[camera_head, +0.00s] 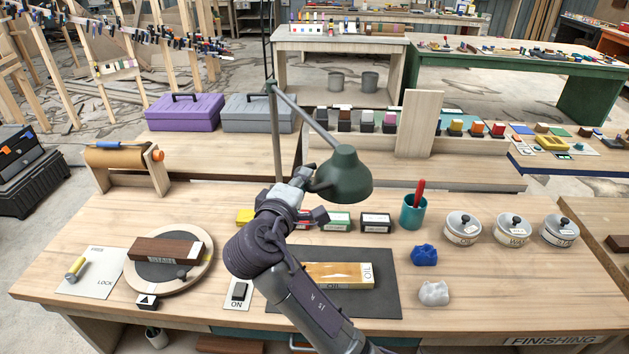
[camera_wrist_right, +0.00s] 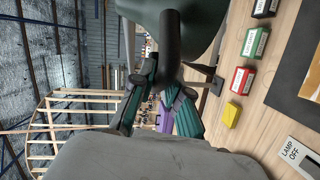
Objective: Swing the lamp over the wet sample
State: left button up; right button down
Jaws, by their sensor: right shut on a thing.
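The lamp has a dark green shade (camera_head: 345,175) on a thin jointed arm (camera_head: 305,112) and post. My right gripper (camera_head: 303,180) is at the left side of the shade. In the right wrist view, my right gripper (camera_wrist_right: 165,78) is shut around the lamp's dark round handle (camera_wrist_right: 170,35). A wood sample (camera_head: 352,275) with a glossy amber patch and an OIL label lies on a dark mat (camera_head: 385,298); my right arm hides its left part. In the head view, the shade appears above and behind the sample. My left gripper is not in view.
A switch card (camera_head: 238,292) marked ON lies left of my arm; its LAMP OFF end shows in the wrist view (camera_wrist_right: 292,152). Small boxes (camera_head: 376,222), a teal cup (camera_head: 412,212) and lidded tins (camera_head: 463,229) stand behind and right. A turntable (camera_head: 200,262) holds a brown block.

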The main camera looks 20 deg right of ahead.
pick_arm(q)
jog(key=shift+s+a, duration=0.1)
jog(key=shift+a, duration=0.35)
pick_arm(e)
jog(key=c, duration=1.1)
grip_release()
jog(key=shift+c, duration=0.2)
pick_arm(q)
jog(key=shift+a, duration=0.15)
